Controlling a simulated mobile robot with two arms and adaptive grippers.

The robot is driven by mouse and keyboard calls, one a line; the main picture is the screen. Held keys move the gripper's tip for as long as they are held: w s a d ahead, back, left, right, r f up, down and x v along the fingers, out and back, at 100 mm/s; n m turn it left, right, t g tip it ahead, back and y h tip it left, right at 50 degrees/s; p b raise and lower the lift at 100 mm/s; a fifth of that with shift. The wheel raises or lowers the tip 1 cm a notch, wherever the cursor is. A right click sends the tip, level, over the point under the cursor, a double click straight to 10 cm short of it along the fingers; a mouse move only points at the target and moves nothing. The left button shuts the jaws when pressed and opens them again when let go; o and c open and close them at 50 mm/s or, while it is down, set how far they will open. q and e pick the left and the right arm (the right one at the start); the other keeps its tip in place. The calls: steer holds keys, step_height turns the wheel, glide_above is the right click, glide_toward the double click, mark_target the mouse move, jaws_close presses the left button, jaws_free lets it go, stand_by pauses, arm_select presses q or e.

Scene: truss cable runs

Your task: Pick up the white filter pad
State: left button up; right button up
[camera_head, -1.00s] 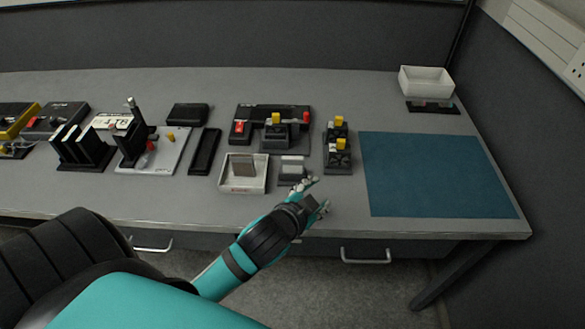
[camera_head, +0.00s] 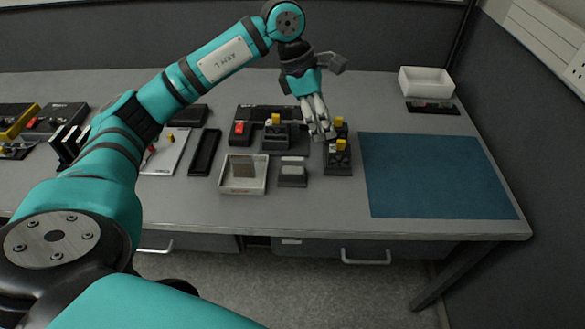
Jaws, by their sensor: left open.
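A small whitish block (camera_head: 292,162), which looks like the white filter pad, sits on a dark grey holder (camera_head: 292,180) near the front middle of the table; I cannot be sure that it is the pad. My left gripper (camera_head: 319,128) is open and points down, above and behind that holder, just left of the dark blocks with yellow knobs (camera_head: 340,145). Its fingers hold nothing that I can see. My left arm reaches over the table from the lower left. My right gripper is not in view.
A white tray (camera_head: 243,189) with a grey-brown plate in it stands left of the holder. A block with a yellow knob (camera_head: 276,119) is behind it. A blue mat (camera_head: 440,175) lies bare at the right. A white bin (camera_head: 425,82) stands at the back right.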

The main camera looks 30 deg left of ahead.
arm_select(q)
steer(key=s+a+r+y, duration=0.1)
steer(key=a+r+y, duration=0.15)
steer(key=a, duration=0.65)
steer(key=p, duration=0.2)
glide_above(292, 159)
steer(key=shift+n+g+y, duration=0.3)
steer(key=shift+y, duration=0.05)
steer(key=f, duration=1.1)
steer(key=shift+w+a+f, duration=0.15)
steer(key=shift+w+a, duration=0.05)
steer(key=shift+f, duration=0.55)
steer(key=f+p, duration=0.1)
steer(key=f, duration=0.3)
steer(key=shift+s+d+f+p, duration=0.1)
steer(key=shift+s+d+p, duration=0.1)
steer(key=shift+p, duration=0.2)
steer(key=shift+w+f, duration=0.1)
steer(key=shift+f, duration=0.35)
jaws_close()
